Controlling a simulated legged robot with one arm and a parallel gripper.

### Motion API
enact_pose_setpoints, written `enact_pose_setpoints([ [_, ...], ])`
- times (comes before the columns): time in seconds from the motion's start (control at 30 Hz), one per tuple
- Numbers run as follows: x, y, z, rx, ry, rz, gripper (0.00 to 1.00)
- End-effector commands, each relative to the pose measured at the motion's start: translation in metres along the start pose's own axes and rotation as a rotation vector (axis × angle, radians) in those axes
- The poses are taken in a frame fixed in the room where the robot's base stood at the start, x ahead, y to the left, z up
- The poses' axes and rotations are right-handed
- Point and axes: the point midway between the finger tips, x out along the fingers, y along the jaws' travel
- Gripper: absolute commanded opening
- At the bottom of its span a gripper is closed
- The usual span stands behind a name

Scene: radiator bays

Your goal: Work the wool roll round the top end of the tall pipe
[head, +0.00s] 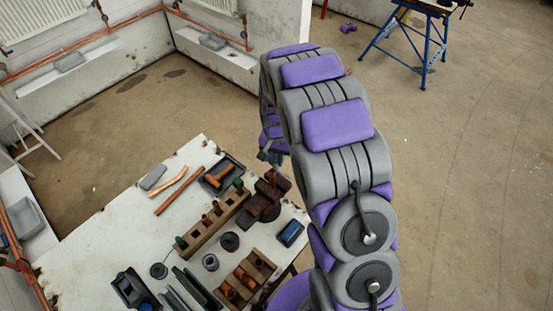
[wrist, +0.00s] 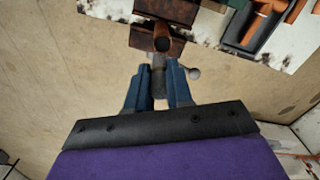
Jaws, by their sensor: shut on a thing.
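My gripper (wrist: 159,78) shows in the wrist view with its two blue fingers closed around a small grey roll (wrist: 158,73), which looks like the wool roll. Just beyond the roll, the round dark-mouthed end of a copper-brown pipe (wrist: 162,39) shows between the rusty jaws of a vise (wrist: 165,12). The roll's far end is very close to the pipe end. I cannot tell whether they touch. In the head view the vise (head: 264,203) stands at the bench's right edge. My arm hides most of the gripper there, and the roll is not clear.
The pale bench (head: 110,232) carries a wooden rack (head: 200,232) with short upright pieces, a second rack (head: 236,284) with copper fittings, a dark tray (head: 226,164), a blue box (head: 291,233) and several dark spools. A blue trestle (head: 405,45) stands far off. The floor right of my arm is clear.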

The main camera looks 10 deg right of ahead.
Motion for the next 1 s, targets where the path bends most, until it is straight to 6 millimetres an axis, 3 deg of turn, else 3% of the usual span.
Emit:
enact_pose_setpoints([
  [0.47,-0.002,0.000,-0.001,0.000,0.000,0.000,0.00],
  [1.0,-0.040,-0.001,-0.002,0.000,0.003,-0.001,0.00],
])
